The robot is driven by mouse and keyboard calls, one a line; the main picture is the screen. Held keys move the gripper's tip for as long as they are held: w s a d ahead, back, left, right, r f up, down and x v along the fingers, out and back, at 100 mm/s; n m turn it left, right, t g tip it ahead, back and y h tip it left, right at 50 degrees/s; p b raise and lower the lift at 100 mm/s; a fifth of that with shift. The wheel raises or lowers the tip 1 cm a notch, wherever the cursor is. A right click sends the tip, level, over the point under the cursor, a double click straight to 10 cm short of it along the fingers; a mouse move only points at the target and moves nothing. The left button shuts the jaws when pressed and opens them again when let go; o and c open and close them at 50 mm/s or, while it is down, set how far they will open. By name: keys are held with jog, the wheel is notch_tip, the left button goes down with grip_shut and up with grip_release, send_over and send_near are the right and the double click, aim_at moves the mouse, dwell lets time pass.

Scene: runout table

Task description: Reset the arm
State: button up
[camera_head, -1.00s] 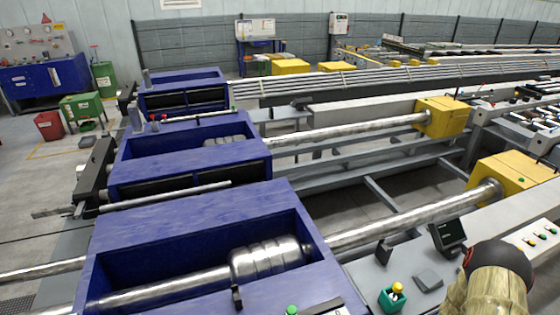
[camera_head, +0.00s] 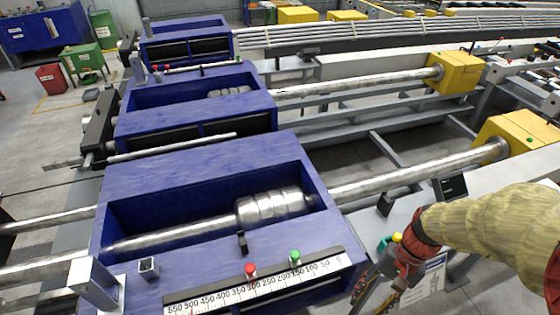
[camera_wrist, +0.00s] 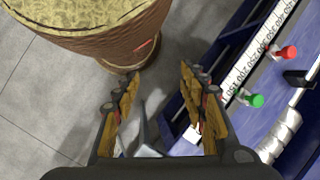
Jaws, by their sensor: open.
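My gripper (camera_head: 366,288) is at the lower right of the head view, past the front right corner of the nearest blue machine housing (camera_head: 160,173). My beige-sleeved arm comes in from the right edge. In the wrist view my gripper (camera_wrist: 160,85) has its two fingers spread apart, with nothing held between them. The grey floor and the edge of the blue housing show beyond the fingers. In the head view the fingertips are partly cut off by the lower edge.
A red button (camera_head: 250,270) and a green button (camera_head: 295,257) stand beside a numbered scale (camera_head: 265,287) on the near housing. A steel bar (camera_head: 420,170) runs right to a yellow block (camera_head: 520,135). A small dark screen (camera_head: 452,188) stands behind my arm. Floor is open at lower right.

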jog(key=a+r+n+t+h, duration=0.1)
jog(key=r+n+t, duration=0.2)
jog(key=r, duration=0.7)
jog(key=w+a+r+n+t+h, duration=0.1)
jog(key=r+t, duration=0.4)
jog(key=r, duration=0.6)
jog(key=shift+w+a+n+h, duration=0.2)
jog(key=shift+a+n+h, duration=0.6)
jog(key=shift+n, duration=0.3)
dwell(0.9)
